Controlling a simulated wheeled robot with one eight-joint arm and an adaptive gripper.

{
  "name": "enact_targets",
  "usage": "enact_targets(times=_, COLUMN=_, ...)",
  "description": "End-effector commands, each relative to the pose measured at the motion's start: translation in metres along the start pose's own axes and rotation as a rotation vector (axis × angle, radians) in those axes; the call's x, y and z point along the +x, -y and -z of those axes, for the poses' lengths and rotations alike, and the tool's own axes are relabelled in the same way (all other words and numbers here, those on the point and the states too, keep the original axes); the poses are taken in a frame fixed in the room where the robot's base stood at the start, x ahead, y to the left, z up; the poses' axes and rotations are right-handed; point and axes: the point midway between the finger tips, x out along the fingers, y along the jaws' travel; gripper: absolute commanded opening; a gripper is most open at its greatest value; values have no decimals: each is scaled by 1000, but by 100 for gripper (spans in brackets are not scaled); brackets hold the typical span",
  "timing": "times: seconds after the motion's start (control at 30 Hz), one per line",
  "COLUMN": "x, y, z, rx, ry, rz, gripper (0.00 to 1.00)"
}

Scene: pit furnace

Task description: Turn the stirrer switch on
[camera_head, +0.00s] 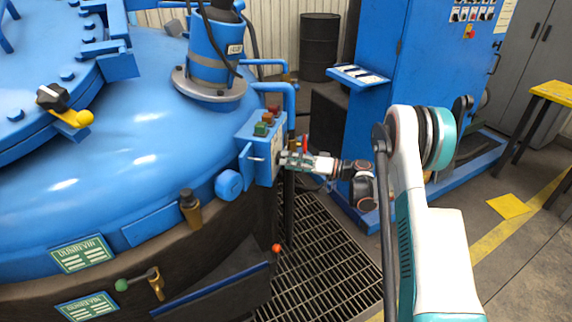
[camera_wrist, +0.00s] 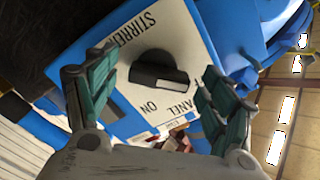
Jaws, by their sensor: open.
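The stirrer switch is a black rotary knob (camera_wrist: 158,78) on a white label plate (camera_wrist: 185,40) in the wrist view. The plate reads "STIRRER", and "ON" stands below the knob. The knob's bar lies roughly sideways in the picture, its end toward the right. My gripper (camera_wrist: 158,70) is open, one finger on each side of the knob; I cannot tell whether either touches it. In the head view my gripper (camera_head: 287,160) is at the right face of the blue control box (camera_head: 257,165), where the knob itself is hidden.
Red and green buttons (camera_head: 267,120) top the box, with a red-tipped lever (camera_head: 305,142) close to my gripper. The blue furnace lid (camera_head: 130,140) fills the left. A blue cabinet (camera_head: 420,60) stands behind. Floor grating (camera_head: 320,260) lies below.

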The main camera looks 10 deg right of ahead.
Motion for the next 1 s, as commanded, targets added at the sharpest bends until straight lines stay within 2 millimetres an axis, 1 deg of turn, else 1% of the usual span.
enact_targets(times=0.1, x=9, y=0, z=0, rx=0, ry=-1, rz=-1, gripper=76)
enact_targets(times=0.2, x=13, y=0, z=0, rx=0, ry=-1, rz=-1, gripper=76)
enact_targets(times=0.47, x=13, y=0, z=0, rx=0, ry=-1, rz=-1, gripper=76)
enact_targets(times=0.5, x=13, y=0, z=0, rx=0, ry=-1, rz=-1, gripper=67)
enact_targets(times=0.57, x=13, y=0, z=0, rx=0, ry=-1, rz=-1, gripper=53)
enact_targets(times=0.6, x=13, y=0, z=0, rx=0, ry=-1, rz=-1, gripper=44)
enact_targets(times=0.67, x=13, y=0, z=0, rx=0, ry=-1, rz=-1, gripper=31)
enact_targets(times=1.0, x=13, y=0, z=0, rx=21, ry=-1, rz=-1, gripper=32)
